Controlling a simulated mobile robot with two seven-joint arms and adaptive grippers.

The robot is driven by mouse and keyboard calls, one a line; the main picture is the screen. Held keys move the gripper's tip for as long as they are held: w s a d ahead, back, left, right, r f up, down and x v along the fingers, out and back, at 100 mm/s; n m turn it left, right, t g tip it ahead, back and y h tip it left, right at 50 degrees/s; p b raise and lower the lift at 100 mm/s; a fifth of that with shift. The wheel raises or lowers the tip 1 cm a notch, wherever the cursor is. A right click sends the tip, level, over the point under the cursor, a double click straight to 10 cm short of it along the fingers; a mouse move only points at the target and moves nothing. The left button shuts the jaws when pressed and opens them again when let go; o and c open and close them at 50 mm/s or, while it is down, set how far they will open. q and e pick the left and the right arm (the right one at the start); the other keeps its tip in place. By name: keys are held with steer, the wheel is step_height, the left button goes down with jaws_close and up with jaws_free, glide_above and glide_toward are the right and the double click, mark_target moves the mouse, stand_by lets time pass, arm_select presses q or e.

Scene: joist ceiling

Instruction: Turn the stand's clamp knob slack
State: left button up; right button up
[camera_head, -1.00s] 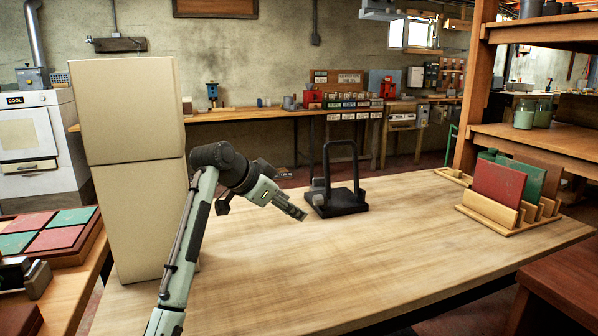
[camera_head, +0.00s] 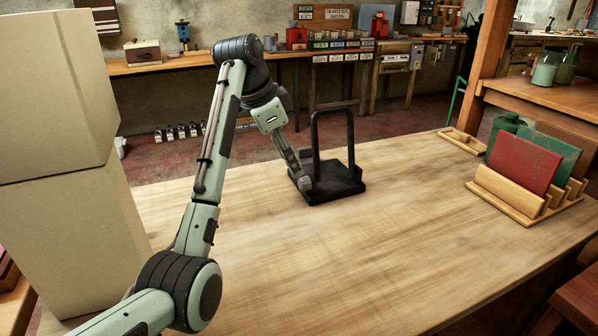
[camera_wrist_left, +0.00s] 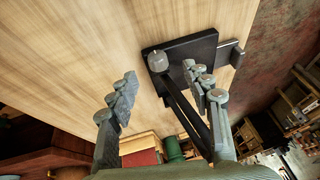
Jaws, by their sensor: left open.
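The stand is a black base (camera_head: 338,190) with an upright black arch (camera_head: 349,133), standing on the wooden table. In the left wrist view the black base (camera_wrist_left: 197,52) carries a round grey knob (camera_wrist_left: 158,62) near one corner. My left gripper (camera_head: 300,180) reaches down to the left side of the base in the head view. In the wrist view its two fingers (camera_wrist_left: 157,77) are open and apart, with the knob showing in the gap between their tips. Contact with the knob cannot be made out. The head view mostly hides the knob behind the fingers. My right gripper is out of view.
A tall beige box (camera_head: 60,150) stands at the left. The front middle of the table (camera_head: 370,250) is clear.

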mark_target(299, 180)
arm_select(q)
steer(key=x, duration=0.7)
steer(key=shift+s+f, duration=0.1)
steer(key=shift+s, duration=0.1)
jaws_close()
steer(key=shift+w+a+g+h, duration=0.1)
steer(key=shift+w+g+h, duration=0.15)
steer(key=shift+g, duration=0.65)
steer(key=shift+w+n+g+h, duration=0.15)
steer(key=shift+n+g+h, duration=0.5)
steer(key=shift+g, duration=0.85)
jaws_free()
